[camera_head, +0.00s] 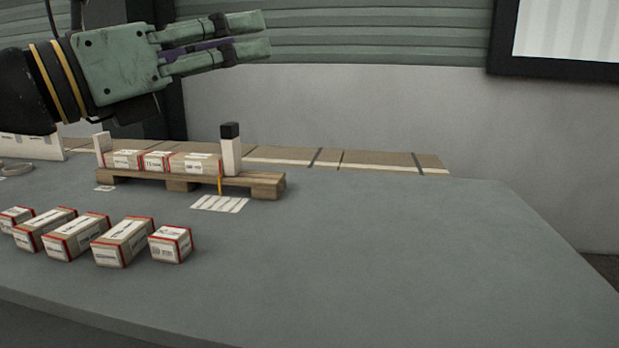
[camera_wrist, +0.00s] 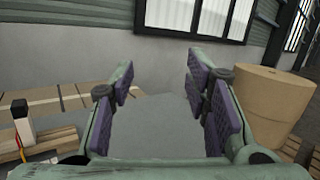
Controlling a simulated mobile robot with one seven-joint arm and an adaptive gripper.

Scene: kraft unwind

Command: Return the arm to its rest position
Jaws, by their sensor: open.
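My gripper (camera_head: 262,35) is at the upper left of the head view, held level well above the table and pointing right. Its green fingers are apart with nothing between them. In the wrist view my gripper (camera_wrist: 160,85) also shows open and empty, with purple pads facing each other. Part of my arm is cut off by the left edge of the head view.
A small wooden pallet (camera_head: 237,187) with several boxes and a white post with a black top (camera_head: 231,150) stands below my gripper. Several cartons (camera_head: 122,243) line the table's (camera_head: 400,260) front left. Its right side is clear. A large brown roll (camera_wrist: 270,100) stands right in the wrist view.

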